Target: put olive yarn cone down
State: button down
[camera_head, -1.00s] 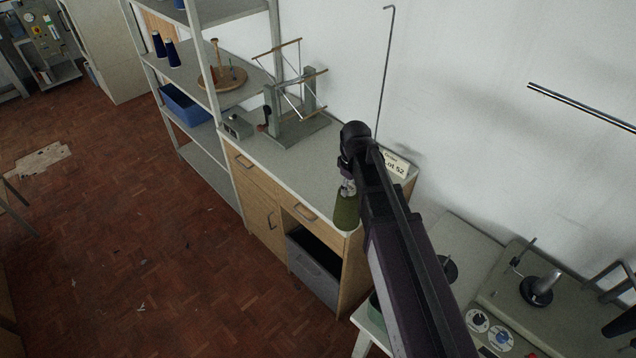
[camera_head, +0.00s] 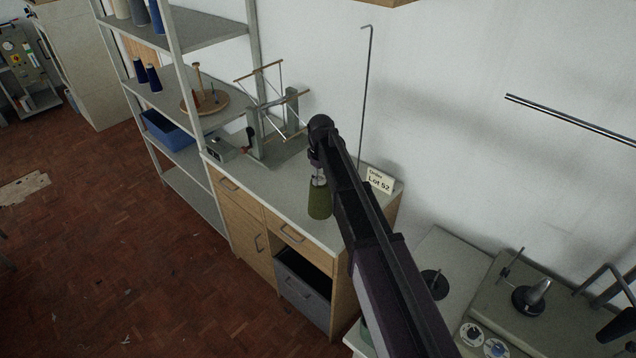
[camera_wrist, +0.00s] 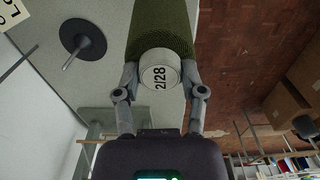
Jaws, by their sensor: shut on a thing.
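The olive yarn cone (camera_head: 319,200) hangs below my gripper (camera_head: 319,178) at the right end of the grey cabinet top (camera_head: 285,186), near its front edge. In the wrist view the cone (camera_wrist: 160,30) shows its knitted olive side and a pale end marked "2/28". My gripper (camera_wrist: 159,88) is shut on that pale end, one finger on each side. I cannot tell whether the cone's base touches the cabinet top. My arm hides part of the cabinet's right end.
A "Lot 52" sign (camera_head: 380,181) stands at the cabinet's back right. A winder frame (camera_head: 272,115) stands on its left part. In the wrist view a black disc with a spindle (camera_wrist: 82,40) is near the cone. A grey bin (camera_head: 302,283) sits below the cabinet top.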

jog(key=shift+w+a, duration=0.1)
jog(key=shift+w, duration=0.1)
jog(key=shift+w+a, duration=0.15)
jog(key=shift+w, duration=0.3)
jog(key=shift+w+a+f+b, duration=0.1)
jog(key=shift+w+f+b, duration=0.1)
jog(key=shift+f+b, duration=1.6)
jog(key=shift+f, duration=0.2)
jog(key=shift+c, duration=0.9)
grip_release()
jog(key=shift+r, duration=0.2)
notch_tip(320, 180, up, 12)
jog(key=p, duration=1.2)
